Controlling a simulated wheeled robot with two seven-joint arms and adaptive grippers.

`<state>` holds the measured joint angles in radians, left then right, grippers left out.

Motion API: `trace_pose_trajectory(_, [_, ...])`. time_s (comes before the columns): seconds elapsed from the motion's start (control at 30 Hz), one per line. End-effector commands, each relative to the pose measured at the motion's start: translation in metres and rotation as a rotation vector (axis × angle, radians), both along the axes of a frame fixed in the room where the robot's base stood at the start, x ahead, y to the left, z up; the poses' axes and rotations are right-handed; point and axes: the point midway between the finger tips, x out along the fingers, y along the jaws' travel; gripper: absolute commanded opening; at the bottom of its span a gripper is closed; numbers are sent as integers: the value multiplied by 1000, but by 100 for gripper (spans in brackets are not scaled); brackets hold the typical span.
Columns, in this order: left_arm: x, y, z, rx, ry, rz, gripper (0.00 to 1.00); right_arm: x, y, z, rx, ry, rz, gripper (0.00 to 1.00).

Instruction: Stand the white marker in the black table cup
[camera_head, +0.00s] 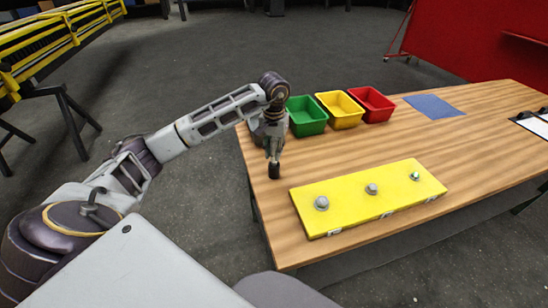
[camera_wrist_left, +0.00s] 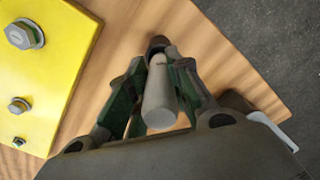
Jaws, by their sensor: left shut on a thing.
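My left gripper (camera_head: 273,150) is shut on the white marker (camera_wrist_left: 160,98), above the left end of the table. In the left wrist view the marker lies between the two fingers (camera_wrist_left: 158,85), with its dark end (camera_wrist_left: 158,43) pointing away from the camera. In the head view that dark end (camera_head: 274,170) points down below the fingers. In the left wrist view a dark thing (camera_wrist_left: 238,102) is partly hidden behind the gripper. My right gripper is not in view.
A yellow board (camera_head: 345,205) with three bolts lies right of the gripper. Green (camera_head: 307,128), yellow (camera_head: 340,121) and red (camera_head: 371,116) bins stand along the back edge. A blue sheet (camera_head: 434,107) lies farther right. The wooden table (camera_head: 470,150) is clear between them.

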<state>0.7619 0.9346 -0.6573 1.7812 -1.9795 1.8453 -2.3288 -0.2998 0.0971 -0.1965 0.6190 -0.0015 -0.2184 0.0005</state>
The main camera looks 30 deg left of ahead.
Motion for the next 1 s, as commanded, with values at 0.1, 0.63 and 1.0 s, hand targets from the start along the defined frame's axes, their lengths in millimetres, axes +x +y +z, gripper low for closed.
trace_pose_trajectory(0.1, [-1, 0, -10, -1, 4, 0, 0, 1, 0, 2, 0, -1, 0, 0])
trace_pose_trajectory(0.63, [0, 0, -34, 0, 0, 0, 0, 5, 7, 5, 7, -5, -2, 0])
trace_pose_trajectory(1.0, [0, 0, -37, 0, 0, 0, 26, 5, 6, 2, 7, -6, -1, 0])
